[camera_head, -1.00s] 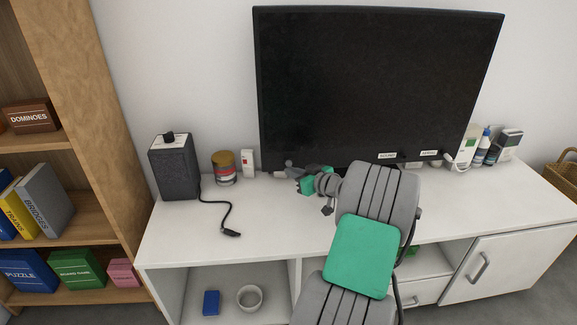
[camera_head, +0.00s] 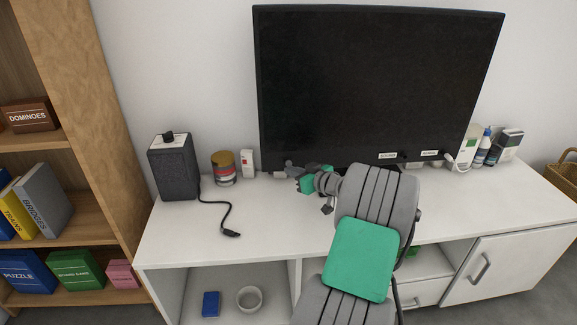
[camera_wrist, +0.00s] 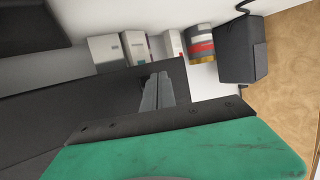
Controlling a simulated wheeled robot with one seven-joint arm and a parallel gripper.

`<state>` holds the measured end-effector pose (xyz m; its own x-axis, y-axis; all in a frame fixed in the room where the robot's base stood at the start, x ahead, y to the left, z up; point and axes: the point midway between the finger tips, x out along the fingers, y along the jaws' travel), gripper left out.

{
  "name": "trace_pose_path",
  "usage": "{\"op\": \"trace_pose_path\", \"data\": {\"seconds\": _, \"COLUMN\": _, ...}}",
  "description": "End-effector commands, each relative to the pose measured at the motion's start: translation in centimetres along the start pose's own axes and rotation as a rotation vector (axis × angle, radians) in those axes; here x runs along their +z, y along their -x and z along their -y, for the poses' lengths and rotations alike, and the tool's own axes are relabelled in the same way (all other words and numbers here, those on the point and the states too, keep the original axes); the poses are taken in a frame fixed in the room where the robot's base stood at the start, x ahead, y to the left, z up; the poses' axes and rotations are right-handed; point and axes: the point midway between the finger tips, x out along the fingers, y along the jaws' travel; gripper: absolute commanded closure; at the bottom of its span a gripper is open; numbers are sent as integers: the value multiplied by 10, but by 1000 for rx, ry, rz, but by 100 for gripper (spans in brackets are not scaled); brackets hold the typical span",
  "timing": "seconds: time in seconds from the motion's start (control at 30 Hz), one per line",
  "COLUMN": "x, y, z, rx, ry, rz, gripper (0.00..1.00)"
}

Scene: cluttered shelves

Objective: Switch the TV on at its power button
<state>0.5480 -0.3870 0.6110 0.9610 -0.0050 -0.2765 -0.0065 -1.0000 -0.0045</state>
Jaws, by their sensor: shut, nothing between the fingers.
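A large black TV (camera_head: 375,85) stands on the white cabinet, its screen dark. Two small white labels, left (camera_head: 388,156) and right (camera_head: 430,153), sit at the right of its lower edge; their print is too small to read surely. I cannot make out the power button. My gripper (camera_head: 281,173) is shut and empty, low by the TV's lower left corner, left of both labels. In the wrist view its fingers (camera_wrist: 156,84) are together in front of a dark surface, probably the TV; contact cannot be told.
Left of the TV stand a dark speaker (camera_head: 173,167) with a loose cable, a striped jar (camera_head: 223,169) and a small white box (camera_head: 248,164). Bottles (camera_head: 484,147) stand at the right. The front left of the cabinet top (camera_head: 190,245) is clear. A wooden bookshelf (camera_head: 90,120) borders the left.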

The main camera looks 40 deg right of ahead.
Motion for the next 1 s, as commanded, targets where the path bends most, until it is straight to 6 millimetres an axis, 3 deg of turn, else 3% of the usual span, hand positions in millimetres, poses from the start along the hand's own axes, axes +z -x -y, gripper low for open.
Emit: {"op": "trace_pose_path", "data": {"seconds": 1.0, "x": 0, "y": -1, "z": -1, "rx": 1, "ry": 0, "rz": 0, "gripper": 100}}
